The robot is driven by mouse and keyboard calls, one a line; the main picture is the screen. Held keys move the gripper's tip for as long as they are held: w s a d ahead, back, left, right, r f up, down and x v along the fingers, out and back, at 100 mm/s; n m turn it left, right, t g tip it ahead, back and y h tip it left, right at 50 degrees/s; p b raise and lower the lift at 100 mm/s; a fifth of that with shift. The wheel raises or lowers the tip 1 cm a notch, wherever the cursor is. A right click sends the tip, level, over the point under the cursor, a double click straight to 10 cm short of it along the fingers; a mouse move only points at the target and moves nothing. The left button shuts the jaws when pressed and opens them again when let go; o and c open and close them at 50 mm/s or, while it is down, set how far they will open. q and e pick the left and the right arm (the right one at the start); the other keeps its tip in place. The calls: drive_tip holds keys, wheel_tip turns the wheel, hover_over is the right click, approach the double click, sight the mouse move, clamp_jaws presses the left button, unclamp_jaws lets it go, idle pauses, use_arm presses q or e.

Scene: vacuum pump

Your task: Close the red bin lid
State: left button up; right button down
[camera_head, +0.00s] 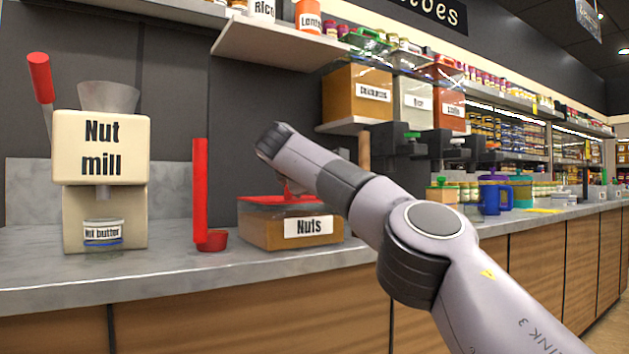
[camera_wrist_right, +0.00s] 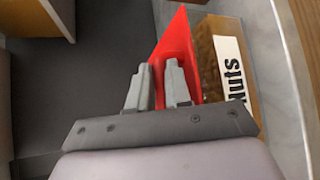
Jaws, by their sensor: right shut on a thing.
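The nuts bin (camera_head: 287,233) is a brown box with a "Nuts" label, on the grey counter. I cannot tell whether the lid is fully seated. In the right wrist view the red lid (camera_wrist_right: 177,42) shows beside the bin (camera_wrist_right: 214,75). My right gripper (camera_wrist_right: 158,78) is shut on a red part of the lid, between its two grey fingers. In the head view my right arm hides the gripper. My left gripper is not in view.
A cream nut mill (camera_head: 101,150) with a nut butter jar (camera_head: 103,234) stands at left. A red scoop (camera_head: 200,190) stands upright between mill and bin. A shelf (camera_head: 270,45) overhangs the bin. A blue mug (camera_head: 491,196) stands farther right. The front counter strip is clear.

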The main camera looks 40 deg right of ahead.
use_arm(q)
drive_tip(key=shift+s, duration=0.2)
use_arm(e)
drive_tip(key=shift+a+f, duration=0.1)
drive_tip(key=shift+f, duration=0.6)
drive_tip(key=c, duration=1.3)
unclamp_jaws()
drive_tip(key=shift+c, duration=0.2)
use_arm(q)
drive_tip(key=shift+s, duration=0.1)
use_arm(e)
drive_tip(key=shift+s, duration=0.1)
use_arm(q)
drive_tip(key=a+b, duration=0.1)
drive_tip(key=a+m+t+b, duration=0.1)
drive_tip(key=b, duration=0.1)
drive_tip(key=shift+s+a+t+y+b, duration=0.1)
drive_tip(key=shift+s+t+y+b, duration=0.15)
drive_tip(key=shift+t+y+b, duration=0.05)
use_arm(e)
drive_tip(key=v, duration=0.7)
drive_tip(key=shift+r, duration=0.4)
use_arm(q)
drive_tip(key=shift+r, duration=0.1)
